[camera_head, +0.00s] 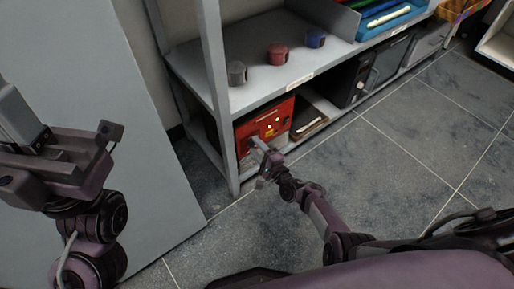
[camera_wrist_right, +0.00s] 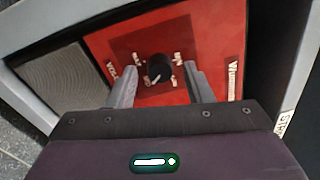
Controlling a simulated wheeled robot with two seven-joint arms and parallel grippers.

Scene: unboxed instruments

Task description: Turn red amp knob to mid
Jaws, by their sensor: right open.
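The red amp (camera_head: 277,124) sits on the lower shelf at the left end of the shelving unit. Its red front panel (camera_wrist_right: 205,30) fills much of the right wrist view. A black knob (camera_wrist_right: 160,68) with a pale pointer line stands on the panel, with white labels around it. My right gripper (camera_head: 259,148) is at the amp's front. In the wrist view its fingers (camera_wrist_right: 158,90) are open, one on each side of the knob, with gaps between. My left gripper (camera_head: 60,140) is at the far left, away from the amp; its jaw opening is unclear.
A shelf upright (camera_head: 219,100) stands just left of the amp. A brown tray-like item (camera_head: 309,117) and a black box (camera_head: 349,84) are to its right. Grey, red and blue knob-like pieces (camera_head: 277,53) stand on the shelf above. The tiled floor in front is clear.

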